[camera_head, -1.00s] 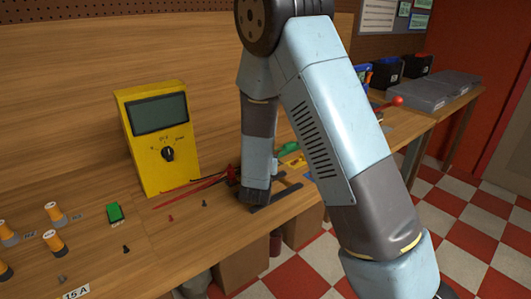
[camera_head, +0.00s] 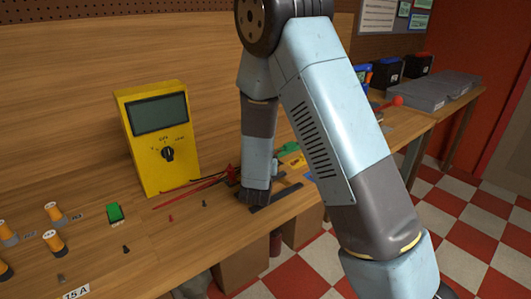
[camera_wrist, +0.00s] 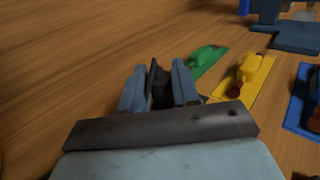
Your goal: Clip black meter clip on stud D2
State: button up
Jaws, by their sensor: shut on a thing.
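My gripper (camera_wrist: 158,85) is shut on a black piece (camera_wrist: 157,78) in the wrist view, which looks like the black meter clip; only its upper part shows between the two blue-grey fingers. In the head view my gripper's end is low over the bench, to the right of the meter, and the held clip cannot be made out there. The yellow meter (camera_head: 155,138) stands upright on the bench with a dark screen and a dial. Small dark studs (camera_head: 126,249) stand on the bench in front of it. No D2 label is readable.
A red lead (camera_head: 190,190) lies beside the meter. In the wrist view, a green tool mat (camera_wrist: 207,60), a yellow one (camera_wrist: 252,75) and a blue one (camera_wrist: 297,112) lie right of my gripper.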

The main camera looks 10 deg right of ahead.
jog(key=shift+f, duration=0.55)
jog(key=o, duration=1.1)
